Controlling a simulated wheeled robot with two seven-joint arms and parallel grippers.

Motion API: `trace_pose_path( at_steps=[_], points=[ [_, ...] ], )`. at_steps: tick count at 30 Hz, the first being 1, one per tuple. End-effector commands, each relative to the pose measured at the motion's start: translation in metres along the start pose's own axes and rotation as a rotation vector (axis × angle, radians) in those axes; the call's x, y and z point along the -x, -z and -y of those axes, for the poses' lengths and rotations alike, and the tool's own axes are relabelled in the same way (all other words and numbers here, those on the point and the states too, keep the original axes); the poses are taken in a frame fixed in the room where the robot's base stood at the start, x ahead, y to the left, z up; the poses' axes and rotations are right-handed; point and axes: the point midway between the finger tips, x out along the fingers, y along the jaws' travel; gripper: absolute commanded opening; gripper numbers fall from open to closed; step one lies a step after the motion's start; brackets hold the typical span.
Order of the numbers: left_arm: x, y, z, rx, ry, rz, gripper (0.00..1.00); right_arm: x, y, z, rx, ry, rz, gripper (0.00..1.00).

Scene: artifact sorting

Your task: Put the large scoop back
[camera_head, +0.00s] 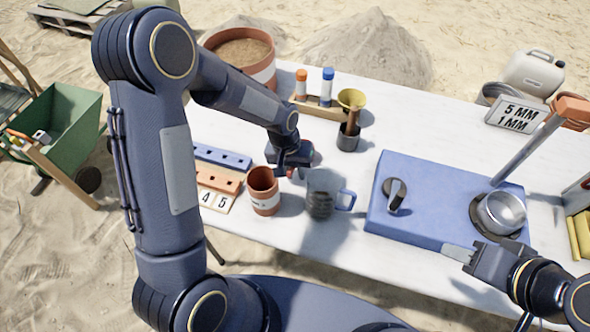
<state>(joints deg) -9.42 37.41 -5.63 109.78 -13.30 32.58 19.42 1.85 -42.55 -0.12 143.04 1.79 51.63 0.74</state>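I cannot tell for certain which item is the large scoop. A yellow scoop-like head (351,99) on a brown handle stands upright in a dark cup (348,138) at the table's back. A small dark-and-metal tool (395,194) lies on the blue block (420,180). A metal bowl (502,212) sits on a dark round base at the block's right. My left gripper (287,171) is above the table between a terracotta cup (263,190) and a clear mug; its fingers are mostly hidden. My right gripper (460,252) is at the block's front right edge, with no object visible in it.
The clear mug with a blue handle (320,195) stands left of the block. Blue and orange slotted racks (222,157) lie behind my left arm. Orange and blue-capped tubes (327,84) stand at the back. A grey rod (526,150) rises behind the bowl.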

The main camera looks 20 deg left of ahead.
Motion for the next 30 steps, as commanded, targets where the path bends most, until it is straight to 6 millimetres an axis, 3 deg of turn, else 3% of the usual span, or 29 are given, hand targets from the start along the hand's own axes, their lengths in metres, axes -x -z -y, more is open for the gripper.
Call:
trace_pose_path(
  at_steps=[3,14,30],
  points=[
    [0.001,0.0,0.0,0.0,0.0,0.0,0.34,0.0,0.0,0.0,0.0,0.0,0.0,0.36],
    [0.007,0.0,-0.001,0.0,0.0,-0.001,0.34,0.004,0.002,0.002,0.0,0.0,-0.001,0.36],
    [0.108,0.001,-0.001,0.0,-0.001,-0.004,0.34,0.006,0.003,0.003,0.0,0.0,0.0,0.36]
  ],
)
